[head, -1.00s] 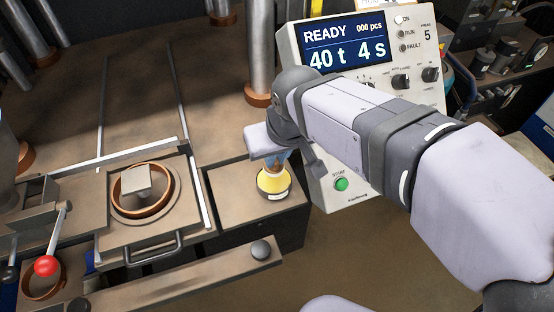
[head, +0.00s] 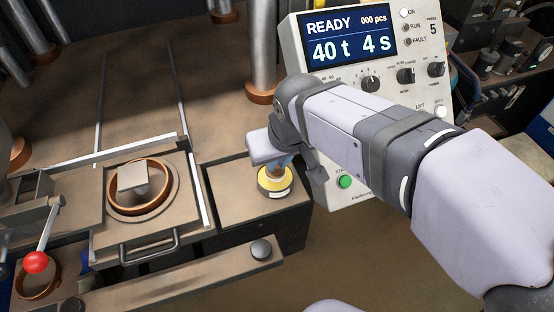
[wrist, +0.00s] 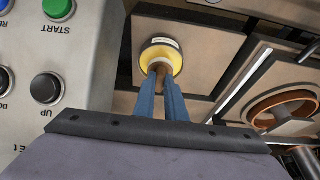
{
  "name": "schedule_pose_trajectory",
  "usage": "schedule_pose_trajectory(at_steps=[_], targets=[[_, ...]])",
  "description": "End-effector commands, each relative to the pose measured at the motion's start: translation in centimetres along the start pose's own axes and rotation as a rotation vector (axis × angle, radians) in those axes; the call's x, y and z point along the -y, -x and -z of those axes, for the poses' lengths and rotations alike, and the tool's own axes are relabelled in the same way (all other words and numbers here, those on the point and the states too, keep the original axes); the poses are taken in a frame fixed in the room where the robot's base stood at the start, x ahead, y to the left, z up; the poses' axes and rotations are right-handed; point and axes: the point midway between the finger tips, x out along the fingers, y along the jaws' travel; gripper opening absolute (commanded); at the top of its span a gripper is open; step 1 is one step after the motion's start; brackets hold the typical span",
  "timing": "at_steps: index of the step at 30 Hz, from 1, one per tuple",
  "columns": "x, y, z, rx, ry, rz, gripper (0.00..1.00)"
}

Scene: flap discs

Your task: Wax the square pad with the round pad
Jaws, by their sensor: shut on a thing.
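My gripper (wrist: 160,108) is shut on the brown stem (wrist: 156,74) of the round pad, with its two blue fingers on either side of it. In the head view my gripper (head: 279,160) points down over a low round black-rimmed tin (head: 275,193) with a yellow top and a white label. The stem ends at the yellow top; where pad and tin meet is hard to tell. The square pad (head: 133,177) is a small grey block inside a copper-coloured ring (head: 160,202) at the left.
The tin stands on a brown block top (head: 228,205), beside a control panel (head: 325,100) with a green start button. A raised metal rail (head: 200,185) lies between tin and ring. A red-knobbed lever (head: 37,262) and a handle (head: 150,252) stand near the ring.

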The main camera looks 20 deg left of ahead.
Motion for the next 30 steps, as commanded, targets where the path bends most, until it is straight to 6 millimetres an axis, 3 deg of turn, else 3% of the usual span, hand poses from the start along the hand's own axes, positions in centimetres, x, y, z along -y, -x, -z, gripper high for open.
schedule_pose_trajectory(at_steps=[30], targets=[[0.0,-0.61,-0.22,0.0,0.0,0.0,0.0]])
